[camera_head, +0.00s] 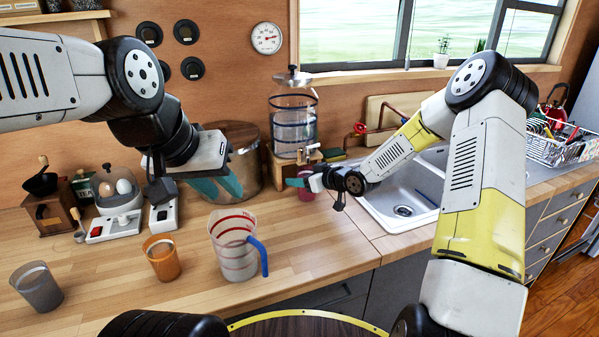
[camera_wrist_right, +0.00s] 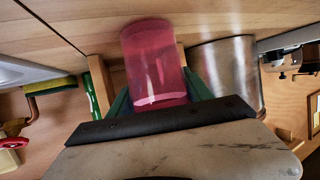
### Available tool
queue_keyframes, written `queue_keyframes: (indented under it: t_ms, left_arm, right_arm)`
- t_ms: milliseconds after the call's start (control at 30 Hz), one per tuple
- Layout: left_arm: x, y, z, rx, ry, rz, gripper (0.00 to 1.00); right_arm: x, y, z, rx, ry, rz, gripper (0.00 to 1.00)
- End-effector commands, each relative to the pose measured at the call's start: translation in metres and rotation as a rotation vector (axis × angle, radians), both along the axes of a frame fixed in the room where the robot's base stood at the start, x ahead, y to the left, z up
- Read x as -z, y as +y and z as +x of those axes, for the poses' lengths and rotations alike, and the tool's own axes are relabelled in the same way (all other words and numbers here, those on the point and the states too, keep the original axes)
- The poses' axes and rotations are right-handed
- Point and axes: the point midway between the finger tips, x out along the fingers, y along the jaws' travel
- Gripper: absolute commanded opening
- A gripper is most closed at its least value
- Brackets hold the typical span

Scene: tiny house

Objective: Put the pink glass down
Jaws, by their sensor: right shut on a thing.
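The pink glass (camera_wrist_right: 153,62) is between the green fingers of my right gripper (camera_wrist_right: 155,92) in the right wrist view. In the head view the pink glass (camera_head: 307,192) shows in part behind my right gripper (camera_head: 298,183), in front of the water dispenser's stand and left of the sink. The gripper is shut on it. I cannot tell whether the glass touches the counter. My left gripper (camera_head: 217,186) is empty, with its teal fingers apart, in front of the metal pot.
The wooden counter (camera_head: 120,290) holds a measuring jug (camera_head: 236,250), an orange cup (camera_head: 162,258) and a grey cup (camera_head: 38,288). The metal pot (camera_head: 243,150) and water dispenser (camera_head: 292,120) stand behind. The sink (camera_head: 385,195) is at right. Bare counter lies right of the jug.

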Motion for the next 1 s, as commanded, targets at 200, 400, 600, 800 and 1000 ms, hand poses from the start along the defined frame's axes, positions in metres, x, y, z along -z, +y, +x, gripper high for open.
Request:
queue_keyframes:
  t_ms: [200,400,600,800,1000]
  left_arm:
    - [0.000,0.000,0.000,0.000,0.000,0.000,0.31]
    - [0.000,0.000,0.000,0.000,0.001,0.000,0.31]
    - [0.000,0.000,0.000,0.000,0.001,0.000,0.31]
    - [0.000,0.000,0.000,0.000,0.000,0.000,0.31]
    - [0.000,0.000,0.000,0.000,0.000,0.000,0.31]
  right_arm:
    - [0.002,0.000,0.000,0.000,-0.001,-0.001,0.76]
    - [0.002,0.001,0.000,-0.001,0.000,0.000,0.80]
    - [-0.001,0.000,0.000,0.000,-0.001,0.000,0.80]
    - [-0.012,-0.021,-0.020,0.001,-0.002,-0.002,0.80]
    - [-0.029,-0.050,-0.049,0.002,-0.001,-0.001,0.80]
